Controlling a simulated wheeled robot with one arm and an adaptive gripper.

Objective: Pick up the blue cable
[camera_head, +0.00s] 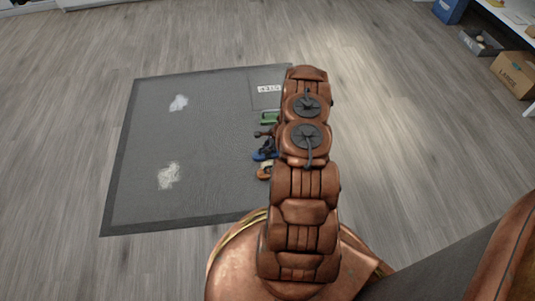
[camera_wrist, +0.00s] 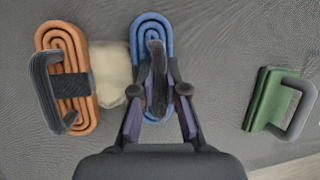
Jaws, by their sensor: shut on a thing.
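The blue cable (camera_wrist: 151,25) is a flat oval coil with a dark strap or handle across it. It lies on the grey mat in the wrist view, and a bit of it shows beside my arm in the head view (camera_head: 260,156). My gripper (camera_wrist: 158,88) is over the coil with its fingers closed on the dark strap part in the middle. The fingers and palm hide the near part of the coil. In the head view my arm hides most of the gripper (camera_head: 264,145).
An orange cable coil (camera_wrist: 82,45) with a dark handle lies left of the blue one. A pale cloth-like object (camera_wrist: 110,70) sits between them. A green object (camera_wrist: 264,100) with a dark handle lies to the right. The dark mat (camera_head: 140,140) is mostly clear; a cardboard box (camera_head: 514,74) stands far right.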

